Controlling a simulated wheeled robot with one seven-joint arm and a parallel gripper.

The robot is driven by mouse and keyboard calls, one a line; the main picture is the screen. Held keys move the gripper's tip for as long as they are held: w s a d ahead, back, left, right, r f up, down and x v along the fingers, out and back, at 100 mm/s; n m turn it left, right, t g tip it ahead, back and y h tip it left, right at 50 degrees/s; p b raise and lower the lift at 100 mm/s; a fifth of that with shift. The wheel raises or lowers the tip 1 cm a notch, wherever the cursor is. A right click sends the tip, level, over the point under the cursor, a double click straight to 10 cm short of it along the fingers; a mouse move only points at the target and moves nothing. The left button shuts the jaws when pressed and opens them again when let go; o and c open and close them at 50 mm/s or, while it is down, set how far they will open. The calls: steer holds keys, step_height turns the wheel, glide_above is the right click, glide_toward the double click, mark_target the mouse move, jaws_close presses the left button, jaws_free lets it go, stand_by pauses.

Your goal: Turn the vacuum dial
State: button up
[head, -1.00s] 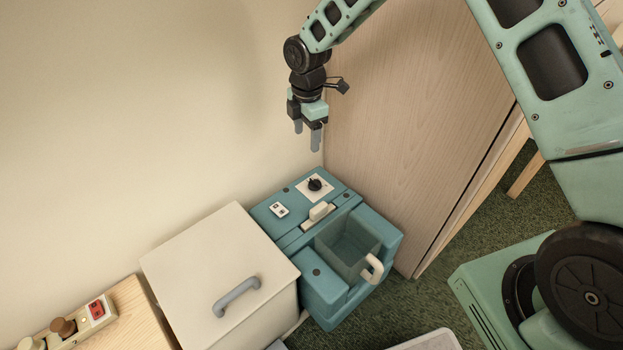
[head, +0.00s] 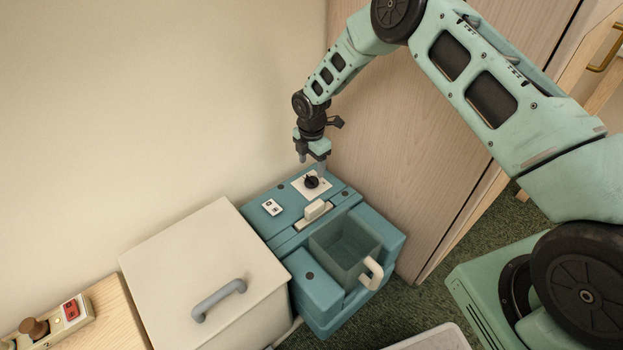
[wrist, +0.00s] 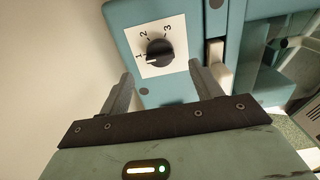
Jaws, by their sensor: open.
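The vacuum dial (head: 311,182) is a round black knob on a white plate (head: 325,188) on top of the teal vacuum (head: 343,297). In the wrist view the dial (wrist: 160,52) shows beside the marks 1, 2 and 3, and its pale pointer line lies near 1. My gripper (head: 312,166) points down just above and behind the dial in the head view. In the wrist view its two fingers (wrist: 157,88) are spread apart with nothing between them, and the dial shows beyond their tips. I cannot tell whether a finger touches the plate.
A white rocker (head: 315,210) and a small switch plate (head: 271,207) sit near the dial. A clear bin with a white handle (head: 371,273) is at the vacuum's front. A cream box (head: 190,265) stands left; a wooden panel (head: 400,150) stands behind right.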

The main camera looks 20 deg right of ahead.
mark_target(312, 178)
step_height(312, 178, down, 6)
steer(key=shift+r+b, duration=0.15)
steer(key=shift+b, duration=0.4)
steer(key=c, duration=1)
